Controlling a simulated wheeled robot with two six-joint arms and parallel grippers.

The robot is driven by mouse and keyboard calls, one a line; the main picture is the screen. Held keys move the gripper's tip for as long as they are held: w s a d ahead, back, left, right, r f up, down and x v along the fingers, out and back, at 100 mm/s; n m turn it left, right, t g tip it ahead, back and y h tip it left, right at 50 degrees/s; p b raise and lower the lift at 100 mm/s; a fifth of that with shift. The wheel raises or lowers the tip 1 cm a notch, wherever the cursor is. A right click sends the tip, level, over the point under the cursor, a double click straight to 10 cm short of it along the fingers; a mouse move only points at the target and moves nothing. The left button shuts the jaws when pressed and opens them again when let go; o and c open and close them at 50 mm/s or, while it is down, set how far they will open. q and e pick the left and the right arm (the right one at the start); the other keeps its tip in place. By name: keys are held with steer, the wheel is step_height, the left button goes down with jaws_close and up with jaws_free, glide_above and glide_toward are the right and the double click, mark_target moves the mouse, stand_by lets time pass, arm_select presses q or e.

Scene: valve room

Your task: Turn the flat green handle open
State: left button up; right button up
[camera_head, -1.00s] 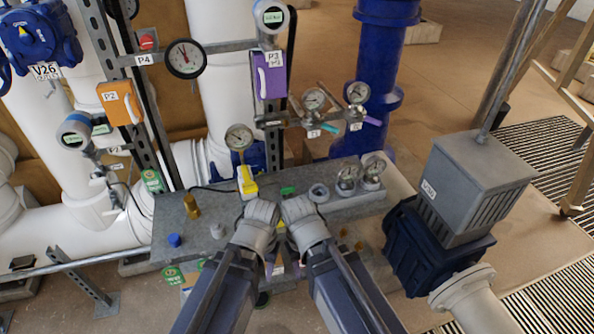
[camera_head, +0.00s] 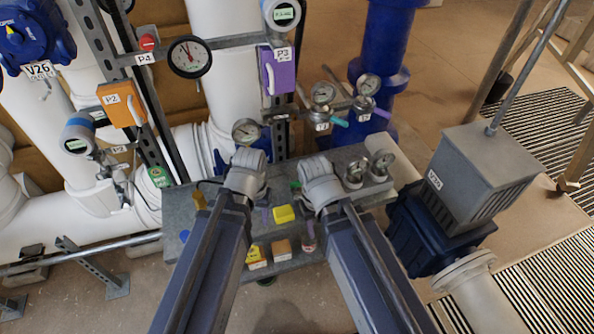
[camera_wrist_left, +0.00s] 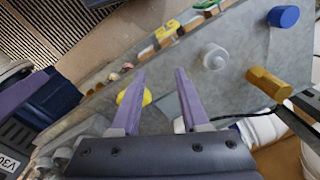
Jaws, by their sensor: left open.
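A small flat green piece (camera_head: 296,186) shows on the grey bench between my wrists in the head view, partly hidden by my right wrist. It may be the green handle. A teal-green lever (camera_head: 339,122) sits under the gauges behind. In the left wrist view my left gripper (camera_wrist_left: 160,75) is open, its two purple fingers apart with nothing held. It points over the grey panel.
A yellow block (camera_head: 284,214) lies between my arms; orange box (camera_head: 283,250) is nearer. Brass fitting (camera_wrist_left: 268,82), blue knob (camera_wrist_left: 283,16) and white knob (camera_wrist_left: 213,56) stand up from the panel. Gauges (camera_head: 355,173) stand right of my right wrist. A grey motor box (camera_head: 480,175) stands farther right.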

arm_select(q)
step_height(320, 180, up, 5)
steer(key=w+a+p, duration=0.2)
steer(key=a+p, duration=0.1)
steer(key=p, duration=0.1)
steer(key=r+m+p, duration=0.2)
steer(key=m, duration=1)
glide_above(297, 182)
steer(key=shift+a+h, duration=0.3)
steer(key=shift+a, duration=0.05)
steer(key=shift+d, duration=0.3)
arm_select(e)
step_height(297, 182, up, 7)
arm_select(q)
steer(key=shift+f, duration=0.15)
arm_select(e)
steer(key=shift+f, duration=0.15)
arm_select(q)
step_height(297, 182, down, 8)
steer(key=b, duration=0.8)
arm_select(e)
step_height(297, 182, down, 8)
steer(key=shift+r, duration=0.2)
